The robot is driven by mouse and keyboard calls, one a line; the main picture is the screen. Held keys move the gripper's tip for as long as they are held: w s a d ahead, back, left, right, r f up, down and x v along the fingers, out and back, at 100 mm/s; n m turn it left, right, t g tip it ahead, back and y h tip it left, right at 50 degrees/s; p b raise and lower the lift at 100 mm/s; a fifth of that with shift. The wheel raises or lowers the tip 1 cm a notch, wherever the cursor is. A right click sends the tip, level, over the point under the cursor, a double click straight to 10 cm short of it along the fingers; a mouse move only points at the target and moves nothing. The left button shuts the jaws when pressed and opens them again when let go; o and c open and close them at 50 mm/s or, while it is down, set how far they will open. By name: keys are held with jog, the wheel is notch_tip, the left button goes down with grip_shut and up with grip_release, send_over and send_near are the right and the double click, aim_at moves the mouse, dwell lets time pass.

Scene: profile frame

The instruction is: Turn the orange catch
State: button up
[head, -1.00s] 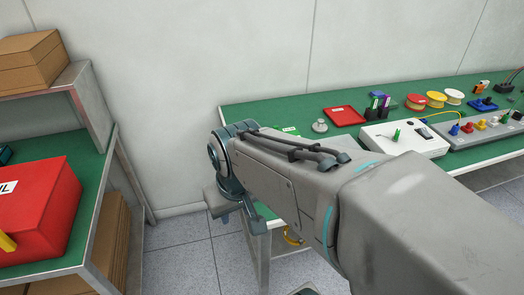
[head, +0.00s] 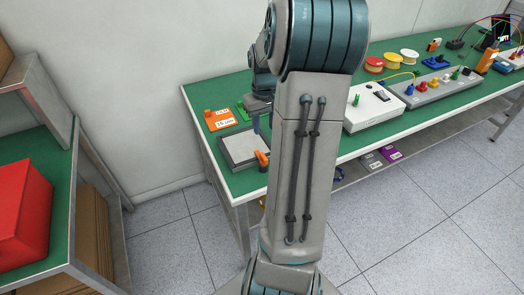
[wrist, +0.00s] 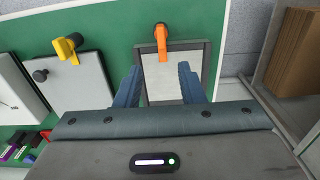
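The orange catch (wrist: 162,45) sits on the edge of a grey-rimmed profile frame (wrist: 205,62) with a pale panel. In the head view, the catch (head: 262,158) is at the front right corner of the frame (head: 224,156) on the green table. My gripper (wrist: 158,68) is open and empty, its two blue fingers apart over the pale panel. The catch is ahead of the fingertips and not between them. In the head view, my arm hides much of the gripper.
In the wrist view, a yellow catch (wrist: 66,47) is on a second panel (wrist: 75,85) at left. An orange card (head: 222,119) lies behind the frame. A white box (head: 372,108) and a grey connector strip (head: 435,90) stand right on the table (head: 200,88).

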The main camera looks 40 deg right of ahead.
aim_at(261, 156)
notch_tip(261, 156, down, 13)
jog(key=shift+a+f+p, duration=0.1)
jog(key=shift+f+p, duration=0.05)
jog(key=shift+p, duration=0.2)
grip_shut()
